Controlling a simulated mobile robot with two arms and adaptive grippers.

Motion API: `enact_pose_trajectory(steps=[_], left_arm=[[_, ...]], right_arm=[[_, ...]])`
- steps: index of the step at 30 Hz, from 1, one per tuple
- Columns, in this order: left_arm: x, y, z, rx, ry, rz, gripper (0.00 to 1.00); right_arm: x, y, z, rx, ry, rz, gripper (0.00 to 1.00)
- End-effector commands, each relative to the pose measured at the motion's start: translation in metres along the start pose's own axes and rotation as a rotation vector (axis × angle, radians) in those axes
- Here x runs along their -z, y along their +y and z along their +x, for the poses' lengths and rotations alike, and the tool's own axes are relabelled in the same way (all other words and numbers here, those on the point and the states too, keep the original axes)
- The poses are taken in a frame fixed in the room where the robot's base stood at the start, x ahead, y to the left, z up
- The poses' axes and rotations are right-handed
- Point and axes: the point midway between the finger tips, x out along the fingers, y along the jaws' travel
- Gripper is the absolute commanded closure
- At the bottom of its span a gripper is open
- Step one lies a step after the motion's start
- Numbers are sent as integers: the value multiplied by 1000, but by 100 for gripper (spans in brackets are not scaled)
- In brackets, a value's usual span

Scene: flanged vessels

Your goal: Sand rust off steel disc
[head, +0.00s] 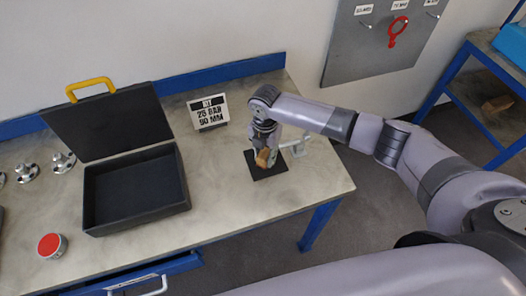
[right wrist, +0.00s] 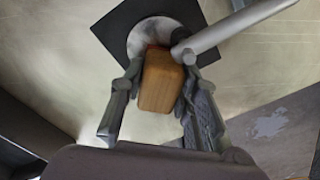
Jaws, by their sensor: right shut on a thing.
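My right gripper (head: 264,153) is over the right part of the workbench, pointing down. It is shut on a wooden block (head: 266,158); the block (right wrist: 160,82) shows between the two fingers in the right wrist view. A pale round steel disc (right wrist: 139,38) lies on a black square mat (right wrist: 112,28), partly hidden by the block. The block's far end overlaps the disc in this view; I cannot tell whether they touch. A thin reddish edge shows at that end. The mat (head: 276,172) also shows in the head view. My left gripper is not in view.
A grey metal bar (right wrist: 235,30) reaches over the disc from the right, close to the block. An open black case (head: 135,190) stands left of the mat, with a sign (head: 208,110) behind. A red-topped round tin (head: 52,246) and several flanged fittings (head: 63,162) are further left.

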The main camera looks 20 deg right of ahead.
Motion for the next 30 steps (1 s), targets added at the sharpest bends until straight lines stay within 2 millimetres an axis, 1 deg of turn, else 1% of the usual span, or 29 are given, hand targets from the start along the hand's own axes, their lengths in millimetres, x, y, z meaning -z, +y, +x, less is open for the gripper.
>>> enact_pose_trajectory(steps=[5,12,21,30], left_arm=[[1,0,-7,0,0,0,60],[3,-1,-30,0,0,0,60],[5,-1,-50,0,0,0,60],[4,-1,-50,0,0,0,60]], right_arm=[[-1,-2,-7,4,-2,2,100],[1,-1,-31,4,0,1,100],[3,-1,-58,4,3,-1,100],[4,-1,-58,4,4,-1,100]])
